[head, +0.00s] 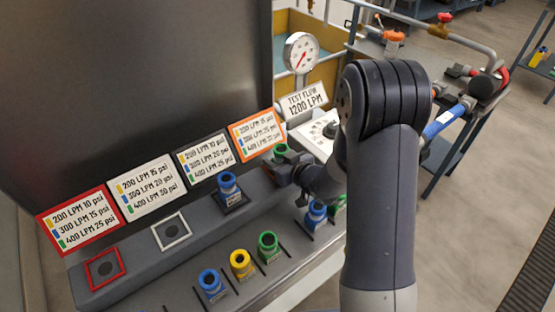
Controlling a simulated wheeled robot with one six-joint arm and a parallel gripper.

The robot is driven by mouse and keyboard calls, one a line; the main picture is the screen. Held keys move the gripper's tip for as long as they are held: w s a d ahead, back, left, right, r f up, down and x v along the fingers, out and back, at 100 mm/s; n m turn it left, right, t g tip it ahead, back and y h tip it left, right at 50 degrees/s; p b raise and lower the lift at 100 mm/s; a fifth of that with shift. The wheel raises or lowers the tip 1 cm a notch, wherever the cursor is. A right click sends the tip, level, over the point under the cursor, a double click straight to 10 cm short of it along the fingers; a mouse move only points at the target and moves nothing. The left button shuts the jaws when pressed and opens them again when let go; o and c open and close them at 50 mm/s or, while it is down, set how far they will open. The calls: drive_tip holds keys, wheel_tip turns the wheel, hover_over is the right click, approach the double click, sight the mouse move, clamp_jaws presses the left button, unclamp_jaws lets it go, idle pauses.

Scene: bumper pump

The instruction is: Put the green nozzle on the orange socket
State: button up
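A green nozzle (280,149) stands upright at my gripper (283,167), below the orange-framed sign (257,134). The dark fingers are right at the nozzle and cover its lower part. I cannot tell whether they are closed on it. The orange socket is hidden behind the gripper and nozzle, so I cannot see whether the nozzle touches it. Another green nozzle (268,246) stands in the front row. A third green nozzle (338,205) is partly hidden by my arm.
A blue nozzle (228,184) stands on the black socket. The white socket (172,231) and red socket (105,268) are empty. Blue (211,284), yellow (241,264) and another blue nozzle (316,214) stand in front. A gauge (301,53) and pipes are behind.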

sight(277, 145)
drive_tip(key=o, duration=0.5)
wheel_tip(277, 145, up, 10)
drive_tip(key=shift+r+p, duration=0.1)
drive_tip(key=shift+p, duration=0.45)
